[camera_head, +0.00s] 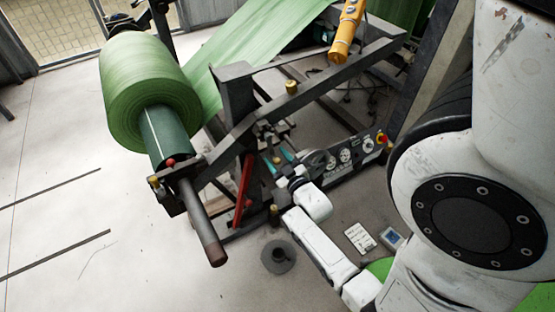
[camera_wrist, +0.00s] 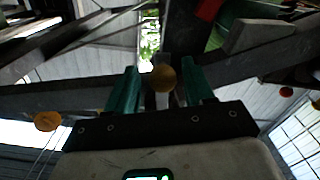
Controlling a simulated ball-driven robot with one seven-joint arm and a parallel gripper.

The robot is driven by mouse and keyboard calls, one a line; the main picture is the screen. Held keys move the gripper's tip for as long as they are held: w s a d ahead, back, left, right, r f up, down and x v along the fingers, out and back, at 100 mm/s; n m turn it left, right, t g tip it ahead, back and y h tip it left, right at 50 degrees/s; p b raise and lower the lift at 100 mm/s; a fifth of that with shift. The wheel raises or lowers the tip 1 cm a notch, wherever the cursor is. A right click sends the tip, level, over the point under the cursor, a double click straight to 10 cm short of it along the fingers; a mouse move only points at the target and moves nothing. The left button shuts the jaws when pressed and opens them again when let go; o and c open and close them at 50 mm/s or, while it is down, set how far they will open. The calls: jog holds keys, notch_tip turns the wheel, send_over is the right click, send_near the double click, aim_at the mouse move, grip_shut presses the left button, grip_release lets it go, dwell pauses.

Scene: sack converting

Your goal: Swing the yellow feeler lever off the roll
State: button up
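The large green roll (camera_head: 150,92) sits on its shaft at the upper left in the head view. My gripper (camera_head: 281,163) is low beside the dark machine frame, right of the roll and well apart from it. The wrist view shows its two teal fingers (camera_wrist: 163,88) spread open, with a round yellow knob (camera_wrist: 163,77) between them and gaps on both sides. A short grey bar shows below the knob. I cannot tell whether this knob belongs to the feeler lever. No yellow lever touching the roll can be made out.
Green web (camera_head: 250,45) runs right from the roll. A yellow pendant (camera_head: 347,30) hangs above the frame. A red lever (camera_head: 243,190) and a protruding shaft end (camera_head: 205,230) stand left of my arm. A control panel (camera_head: 345,155) lies to the right. The left floor is mostly clear.

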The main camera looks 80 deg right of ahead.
jog(key=p+v, duration=0.1)
jog(key=v, duration=0.9)
jog(key=shift+s+a, duration=0.25)
jog(key=shift+s, duration=0.05)
jog(key=shift+w, duration=0.1)
jog(key=w+a+f+n+g+y, duration=0.3)
jog(key=w+a+y, duration=0.65)
jog(key=w, duration=0.25)
jog(key=a+r+n+g+y, duration=0.1)
jog(key=a+g+y, duration=0.2)
jog(key=a, duration=0.4)
jog(key=s+a+r+n+g+y+p, duration=0.1)
jog(key=s+a+r+n+g+p, duration=0.1)
jog(key=s+a+r+g, duration=0.4)
notch_tip(320, 180, up, 14)
jog(key=a+t+p, duration=0.1)
jog(key=p, duration=1.3)
jog(key=shift+s+a+r, duration=0.15)
jog(key=shift+s, duration=0.05)
